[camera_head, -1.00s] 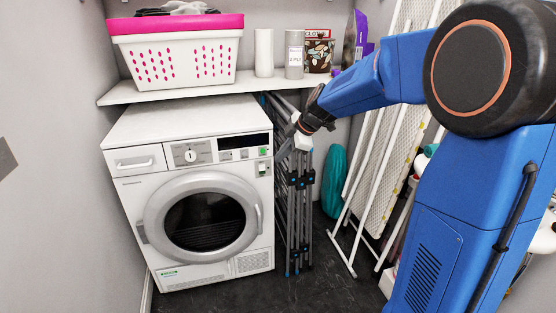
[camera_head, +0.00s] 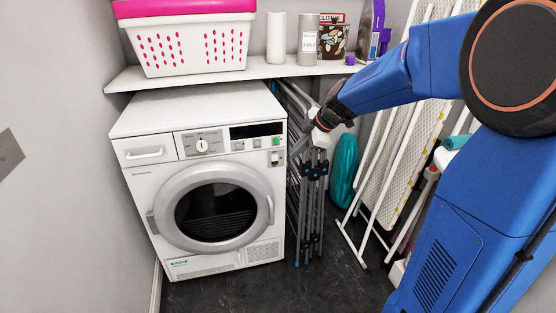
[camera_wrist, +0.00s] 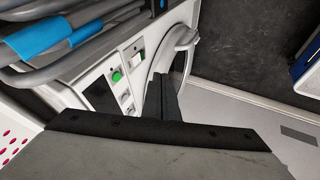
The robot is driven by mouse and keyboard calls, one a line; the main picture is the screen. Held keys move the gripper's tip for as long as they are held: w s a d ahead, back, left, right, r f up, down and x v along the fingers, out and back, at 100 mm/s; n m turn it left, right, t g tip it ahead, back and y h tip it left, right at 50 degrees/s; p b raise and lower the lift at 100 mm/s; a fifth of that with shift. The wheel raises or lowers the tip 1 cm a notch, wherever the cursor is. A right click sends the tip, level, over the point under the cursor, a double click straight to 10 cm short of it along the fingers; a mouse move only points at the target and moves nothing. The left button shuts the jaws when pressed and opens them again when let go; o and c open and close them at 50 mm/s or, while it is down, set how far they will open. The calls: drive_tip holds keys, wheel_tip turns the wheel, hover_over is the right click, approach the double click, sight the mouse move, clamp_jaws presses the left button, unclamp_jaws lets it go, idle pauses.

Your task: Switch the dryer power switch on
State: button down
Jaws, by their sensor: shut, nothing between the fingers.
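The white dryer (camera_head: 140,205) stands under the shelf, with its round door shut. A green power switch (camera_head: 276,141) sits at the upper right end of its control panel, with a small white fitting just below it. The green switch also shows in the wrist view (camera_wrist: 117,76), left of my fingers. My gripper (camera_head: 294,154) is shut and empty, just right of the dryer's front right edge in the head view. In the wrist view its dark fingers (camera_wrist: 164,84) overlap the door side of the dryer front. I cannot tell whether they touch it, nor the switch's position.
A folded grey drying rack (camera_head: 312,215) stands close on the dryer's right, behind my gripper. The shelf (camera_head: 200,78) above holds a pink and white basket (camera_head: 190,45), rolls and a patterned pot. A white ironing board (camera_head: 400,150) leans at the right. Floor before the dryer is clear.

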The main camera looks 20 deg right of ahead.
sight(279, 159)
drive_tip(key=x, duration=0.4)
drive_tip(key=w+x, duration=0.1)
drive_tip(key=x, duration=0.2)
drive_tip(key=w+r+x, duration=0.1)
drive_tip(key=x, duration=0.3)
drive_tip(key=shift+w+d+f, duration=0.15)
drive_tip(key=shift+w+f, duration=0.15)
drive_tip(key=shift+w, duration=0.5)
drive_tip(key=shift+w+f, duration=0.15)
drive_tip(key=shift+w, duration=0.1)
drive_tip(key=shift+r, duration=0.2)
